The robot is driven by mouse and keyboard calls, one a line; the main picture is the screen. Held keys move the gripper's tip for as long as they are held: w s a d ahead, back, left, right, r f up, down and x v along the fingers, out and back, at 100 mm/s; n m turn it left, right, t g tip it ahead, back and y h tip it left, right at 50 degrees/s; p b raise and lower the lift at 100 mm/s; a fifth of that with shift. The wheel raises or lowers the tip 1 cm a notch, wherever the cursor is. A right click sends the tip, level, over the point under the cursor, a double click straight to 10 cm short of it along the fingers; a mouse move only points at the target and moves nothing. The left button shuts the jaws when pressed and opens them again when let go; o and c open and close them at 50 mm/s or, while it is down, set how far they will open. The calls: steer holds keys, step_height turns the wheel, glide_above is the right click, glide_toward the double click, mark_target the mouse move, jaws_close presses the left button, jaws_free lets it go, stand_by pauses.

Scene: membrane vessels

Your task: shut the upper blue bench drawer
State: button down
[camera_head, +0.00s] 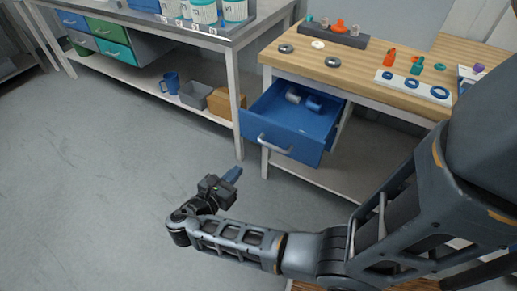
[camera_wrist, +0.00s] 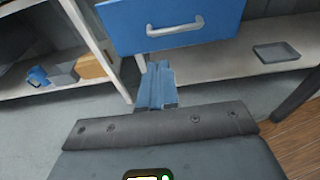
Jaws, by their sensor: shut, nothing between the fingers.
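The blue bench drawer (camera_head: 286,125) hangs open under the wooden bench top in the head view, pulled well out toward me. It has a grey bar handle (camera_head: 275,146) on its front, and grey and blue cylindrical parts (camera_head: 304,100) lie inside. In the wrist view the drawer front (camera_wrist: 178,24) and its handle (camera_wrist: 175,26) fill the top middle. My gripper (camera_head: 233,174) is in front of and below the drawer, to the left of its handle, apart from it. Its blue fingers (camera_wrist: 157,85) are together and empty, pointing toward the drawer's lower edge.
The wooden bench top (camera_head: 345,65) carries rings, small coloured parts and a white board (camera_head: 412,88). A white shelf (camera_head: 330,180) lies below the drawer. At the left, another bench holds a blue mug (camera_head: 170,83), a grey bin (camera_head: 197,95) and a brown box (camera_head: 226,103). The floor left is clear.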

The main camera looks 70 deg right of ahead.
steer(key=p+x, duration=0.1)
steer(key=x, duration=1.3)
steer(key=b, duration=0.5)
glide_above(290, 118)
steer(key=a, duration=0.2)
steer(key=shift+w+d+f, duration=0.1)
steer(key=shift+w, duration=0.2)
steer(key=shift+s+d, duration=0.15)
steer(key=shift+d, duration=0.5)
steer(key=shift+s+d+r, duration=0.1)
steer(key=shift+d+r, duration=0.05)
steer(key=shift+r, duration=0.1)
